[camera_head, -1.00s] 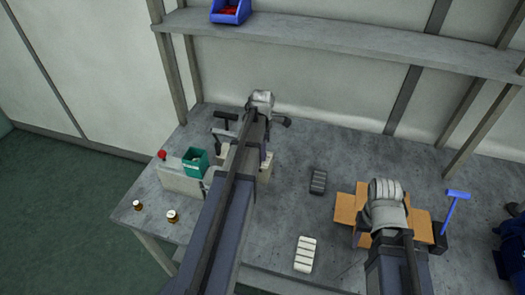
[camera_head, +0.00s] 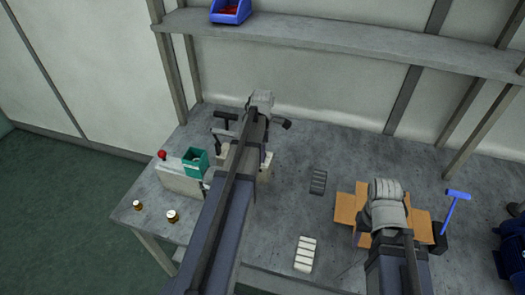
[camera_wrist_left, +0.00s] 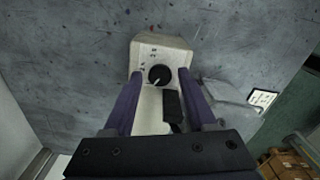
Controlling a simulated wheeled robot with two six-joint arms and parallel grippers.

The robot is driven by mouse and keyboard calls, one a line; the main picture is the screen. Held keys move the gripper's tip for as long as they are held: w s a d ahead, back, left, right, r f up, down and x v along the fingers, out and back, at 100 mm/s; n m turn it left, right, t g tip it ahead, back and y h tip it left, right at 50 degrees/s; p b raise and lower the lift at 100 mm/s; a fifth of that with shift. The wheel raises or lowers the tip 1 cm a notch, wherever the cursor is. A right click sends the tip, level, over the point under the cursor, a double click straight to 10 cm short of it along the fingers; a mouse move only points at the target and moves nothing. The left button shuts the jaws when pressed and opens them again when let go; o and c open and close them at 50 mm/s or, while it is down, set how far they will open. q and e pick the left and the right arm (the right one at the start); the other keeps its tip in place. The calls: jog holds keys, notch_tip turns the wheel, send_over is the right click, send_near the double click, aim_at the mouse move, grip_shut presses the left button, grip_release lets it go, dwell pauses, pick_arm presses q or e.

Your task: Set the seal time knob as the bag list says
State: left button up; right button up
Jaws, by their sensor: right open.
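The sealer is a cream box (camera_wrist_left: 150,48) with a round black knob (camera_wrist_left: 159,75) and a white pointer line. Small marks stand beside the knob, too small to read. A black bar (camera_wrist_left: 173,106) lies below it. My left gripper (camera_wrist_left: 160,80) is open, with one purple finger on each side of the knob; I see no clear contact. In the head view my left arm mostly hides the sealer (camera_head: 267,163). A white card with a dark frame (camera_wrist_left: 262,98) lies right of it, unreadable. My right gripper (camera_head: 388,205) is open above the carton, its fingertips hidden.
An open brown carton (camera_head: 346,208) lies under my right gripper. A dark ribbed block (camera_head: 318,181) and a white ribbed block (camera_head: 305,254) lie on the table. A green bin (camera_head: 193,162), two small jars (camera_head: 172,216) and a blue T-handle (camera_head: 457,194) stand around. A shelf (camera_head: 330,47) runs behind.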

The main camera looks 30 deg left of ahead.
pick_arm(q)
jog(key=shift+o, duration=0.5)
jog(key=shift+r, duration=0.15)
notch_tip(320, 180, up, 8)
jog(key=p, duration=0.8)
jog(key=shift+f, duration=0.2)
